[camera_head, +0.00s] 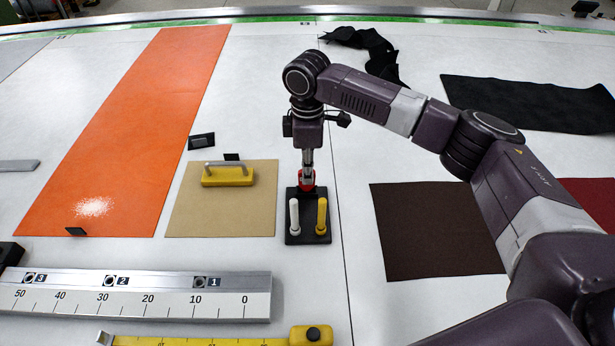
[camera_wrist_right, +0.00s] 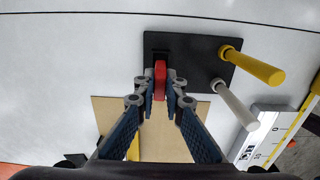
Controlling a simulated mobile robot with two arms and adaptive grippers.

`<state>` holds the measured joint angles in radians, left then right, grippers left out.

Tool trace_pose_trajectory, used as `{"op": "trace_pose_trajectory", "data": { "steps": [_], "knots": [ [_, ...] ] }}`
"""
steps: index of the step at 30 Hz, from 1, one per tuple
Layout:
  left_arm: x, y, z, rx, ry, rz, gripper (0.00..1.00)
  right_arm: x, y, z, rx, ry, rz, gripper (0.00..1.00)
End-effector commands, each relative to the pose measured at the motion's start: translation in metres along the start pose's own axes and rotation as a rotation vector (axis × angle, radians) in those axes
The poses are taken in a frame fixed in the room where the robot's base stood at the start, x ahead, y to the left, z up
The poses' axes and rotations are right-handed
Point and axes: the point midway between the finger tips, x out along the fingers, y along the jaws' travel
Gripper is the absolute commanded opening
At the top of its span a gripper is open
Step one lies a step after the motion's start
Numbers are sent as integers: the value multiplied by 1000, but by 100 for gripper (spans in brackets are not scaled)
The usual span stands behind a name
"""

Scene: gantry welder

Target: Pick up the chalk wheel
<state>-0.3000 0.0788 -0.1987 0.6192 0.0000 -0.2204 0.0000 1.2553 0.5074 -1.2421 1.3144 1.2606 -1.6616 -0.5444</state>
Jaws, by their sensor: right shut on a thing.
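The chalk wheel (camera_head: 307,181), a small red piece, is at the back of a black stand (camera_head: 308,225) in the head view. It also shows in the right wrist view (camera_wrist_right: 160,78). My right gripper (camera_head: 307,171) comes down from above, and its two fingers are shut on the red piece from both sides. The red piece is at or just above the stand; I cannot tell whether it still touches. The gripper hides part of it. My left gripper is not in view.
White (camera_head: 294,215) and yellow (camera_head: 322,215) sticks stand upright on the front of the stand. A metal ruler (camera_head: 140,295) and yellow tape (camera_head: 200,341) lie in front. Brown cloth (camera_head: 430,230) lies right.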

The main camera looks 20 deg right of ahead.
Motion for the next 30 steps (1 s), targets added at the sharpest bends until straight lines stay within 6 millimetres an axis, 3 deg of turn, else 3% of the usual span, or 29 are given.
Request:
{"op": "trace_pose_trajectory", "data": {
  "steps": [5, 18, 24, 30],
  "knots": [
    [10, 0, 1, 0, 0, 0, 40, -35, 1, -1, 0, 4, 5, 0],
    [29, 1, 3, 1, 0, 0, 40, -155, 1, 0, 1, 2, 4, 0],
    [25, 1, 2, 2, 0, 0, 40, -179, 0, 0, 1, 0, 1, 0],
    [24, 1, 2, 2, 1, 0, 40, -184, 0, 0, 1, 0, 0, 0]
  ]
}}
